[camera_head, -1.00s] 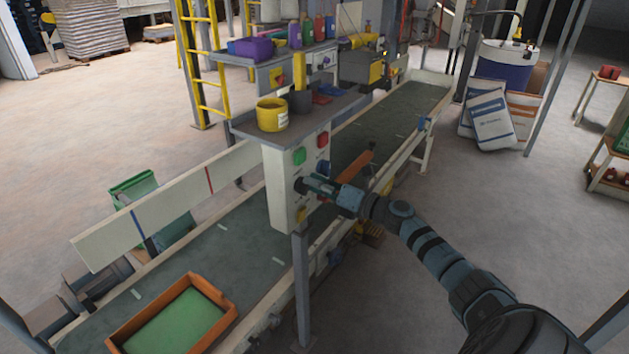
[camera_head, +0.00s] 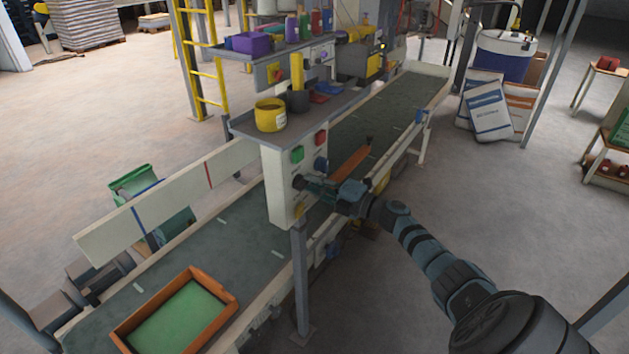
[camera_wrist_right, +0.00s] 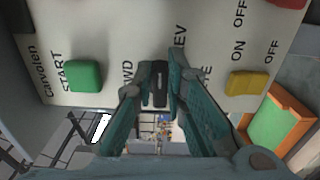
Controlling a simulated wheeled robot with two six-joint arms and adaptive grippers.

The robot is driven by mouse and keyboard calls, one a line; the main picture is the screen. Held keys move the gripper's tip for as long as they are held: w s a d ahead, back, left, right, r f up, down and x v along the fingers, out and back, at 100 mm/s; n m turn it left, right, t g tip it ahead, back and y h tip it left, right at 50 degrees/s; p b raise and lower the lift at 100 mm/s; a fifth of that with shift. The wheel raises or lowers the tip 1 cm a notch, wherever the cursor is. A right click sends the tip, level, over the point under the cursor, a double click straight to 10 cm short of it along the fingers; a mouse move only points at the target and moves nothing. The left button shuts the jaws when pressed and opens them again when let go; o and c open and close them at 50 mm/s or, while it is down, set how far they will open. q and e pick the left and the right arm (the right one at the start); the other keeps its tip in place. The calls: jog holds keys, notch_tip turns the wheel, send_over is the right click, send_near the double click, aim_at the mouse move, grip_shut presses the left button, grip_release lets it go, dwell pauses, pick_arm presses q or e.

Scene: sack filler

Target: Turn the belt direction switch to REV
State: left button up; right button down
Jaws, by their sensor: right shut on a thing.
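The belt direction switch (camera_wrist_right: 160,84) is a black knob on the white control panel (camera_head: 280,187), between the lettering "WD" and "EV" in the right wrist view. My right gripper (camera_wrist_right: 158,92) has its two teal fingers shut on the knob, one on each side. In the head view the right gripper (camera_head: 306,184) reaches the panel's front from the right, and the knob is mostly hidden there. The panel also carries a green START button (camera_wrist_right: 85,76) and a yellow switch (camera_wrist_right: 246,83) by ON and OFF. My left gripper is not in view.
The panel stands on a grey post (camera_head: 301,280) beside the conveyor belt (camera_head: 235,240). An orange tray (camera_head: 222,292) with a green inside lies on the belt. A shelf above the panel holds a yellow tub (camera_head: 270,115).

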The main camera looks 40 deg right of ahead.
jog(key=shift+f+m, duration=0.15)
jog(key=shift+m, duration=0.25)
jog(key=c, duration=1.6)
grip_release()
jog(key=v, duration=1.2)
